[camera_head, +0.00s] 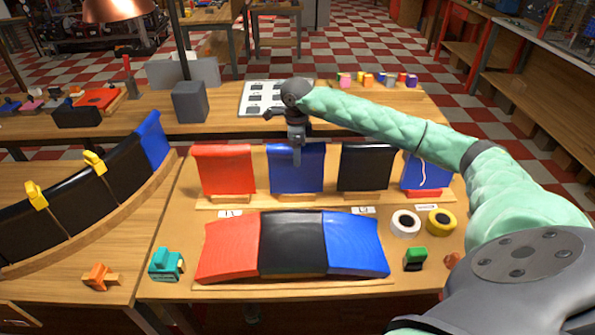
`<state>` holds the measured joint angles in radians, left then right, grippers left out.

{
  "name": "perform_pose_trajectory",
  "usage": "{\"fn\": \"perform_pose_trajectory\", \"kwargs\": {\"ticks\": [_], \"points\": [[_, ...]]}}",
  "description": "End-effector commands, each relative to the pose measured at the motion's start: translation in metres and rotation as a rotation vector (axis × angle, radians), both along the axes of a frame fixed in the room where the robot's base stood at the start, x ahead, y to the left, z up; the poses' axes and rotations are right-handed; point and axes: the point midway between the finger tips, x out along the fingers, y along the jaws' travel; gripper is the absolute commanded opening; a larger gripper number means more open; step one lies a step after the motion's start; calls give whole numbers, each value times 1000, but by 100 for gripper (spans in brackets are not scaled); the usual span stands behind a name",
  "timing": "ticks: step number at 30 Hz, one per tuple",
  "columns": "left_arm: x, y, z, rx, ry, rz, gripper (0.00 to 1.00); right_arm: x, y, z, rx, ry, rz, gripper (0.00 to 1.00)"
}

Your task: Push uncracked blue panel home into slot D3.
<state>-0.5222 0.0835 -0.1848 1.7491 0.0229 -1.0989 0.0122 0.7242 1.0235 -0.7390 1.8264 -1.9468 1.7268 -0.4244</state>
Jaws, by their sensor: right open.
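My right gripper (297,152) reaches in from the right and points down at the top edge of a plain blue panel (296,178) standing in the rack. Its jaws are open; whether they straddle the panel's edge I cannot tell. Another blue panel (412,177), at the rack's right end, shows a white crack-like line. A third blue panel (355,246) lies at the right of the front row. A fourth blue panel (152,138) stands at the far end of the curved frame (125,228) on the left. No slot label reads as D3. My left gripper is not in view.
The rack also holds a red panel (225,170) and a black panel (366,168). Yellow clamps (94,161) sit on the curved frame's black panels. Tape rolls (441,222), a green block (415,259) and a teal tool (165,265) lie on the table.

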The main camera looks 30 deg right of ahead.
Motion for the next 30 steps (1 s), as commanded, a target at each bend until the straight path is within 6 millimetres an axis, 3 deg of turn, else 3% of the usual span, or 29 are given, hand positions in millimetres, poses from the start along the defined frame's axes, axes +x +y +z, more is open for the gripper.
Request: {"fn": "perform_pose_trajectory", "kwargs": {"ticks": [29,30], "points": [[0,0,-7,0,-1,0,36,0,0,0,1,1,0,66],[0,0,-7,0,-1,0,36,0,0,0,1,1,0,62]]}}
